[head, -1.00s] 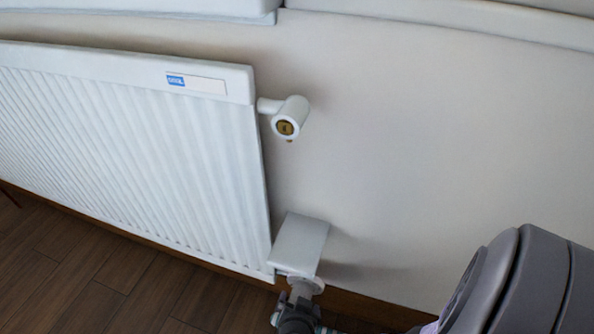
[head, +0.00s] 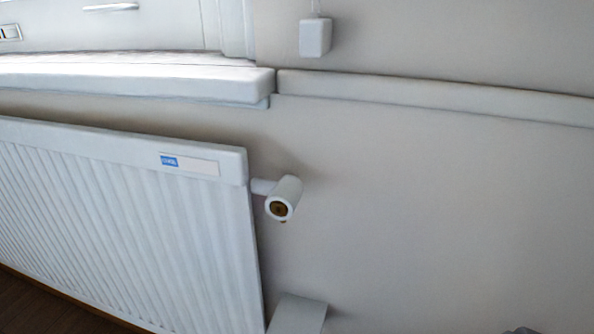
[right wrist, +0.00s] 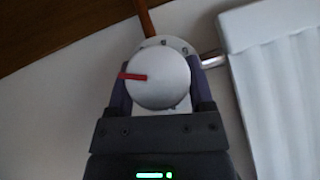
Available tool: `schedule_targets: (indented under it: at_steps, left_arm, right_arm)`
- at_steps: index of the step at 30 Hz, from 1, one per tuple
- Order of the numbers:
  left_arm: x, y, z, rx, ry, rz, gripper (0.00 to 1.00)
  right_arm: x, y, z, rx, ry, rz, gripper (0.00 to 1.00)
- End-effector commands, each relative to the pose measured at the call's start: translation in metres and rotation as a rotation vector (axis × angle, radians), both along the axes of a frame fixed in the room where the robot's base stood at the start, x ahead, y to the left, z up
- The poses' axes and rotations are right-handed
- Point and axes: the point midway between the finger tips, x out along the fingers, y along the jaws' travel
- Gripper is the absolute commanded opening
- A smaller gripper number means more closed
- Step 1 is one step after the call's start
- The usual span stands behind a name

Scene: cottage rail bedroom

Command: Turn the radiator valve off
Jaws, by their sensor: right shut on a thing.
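The radiator valve knob (right wrist: 160,80) is round and white with a red line, which points left in the right wrist view. A paler plate with small dark marks (right wrist: 178,46) shows behind it. My right gripper (right wrist: 158,92) is shut on the knob, one dark finger on each side. The white ribbed radiator (head: 120,220) fills the left of the head view, and its edge shows at the right of the wrist view (right wrist: 275,80). My left gripper is in neither view.
A white fitting with a brass end (head: 284,198) sticks out at the radiator's upper right corner. A white box-like cover (head: 298,314) is below it. A copper-coloured pipe (right wrist: 146,20) meets the valve.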

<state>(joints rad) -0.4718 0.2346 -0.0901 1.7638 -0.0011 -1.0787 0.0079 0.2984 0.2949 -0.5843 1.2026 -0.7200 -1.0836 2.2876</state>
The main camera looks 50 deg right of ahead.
Motion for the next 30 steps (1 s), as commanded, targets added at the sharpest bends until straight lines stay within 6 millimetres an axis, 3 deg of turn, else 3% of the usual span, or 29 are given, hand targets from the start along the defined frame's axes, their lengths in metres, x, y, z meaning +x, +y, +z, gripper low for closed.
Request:
schedule_targets:
  at_steps: [11, 21, 30]
  left_arm:
    - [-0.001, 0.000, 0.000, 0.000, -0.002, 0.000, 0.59]
    - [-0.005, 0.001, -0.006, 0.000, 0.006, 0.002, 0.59]
    - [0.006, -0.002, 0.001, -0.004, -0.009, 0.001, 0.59]
  right_arm:
    - [0.000, 0.001, 0.000, -0.024, 0.063, -0.004, 0.09]
    - [0.001, 0.001, -0.001, -0.117, 0.290, -0.003, 0.09]
    - [0.001, 0.001, -0.001, -0.192, 0.468, 0.000, 0.09]
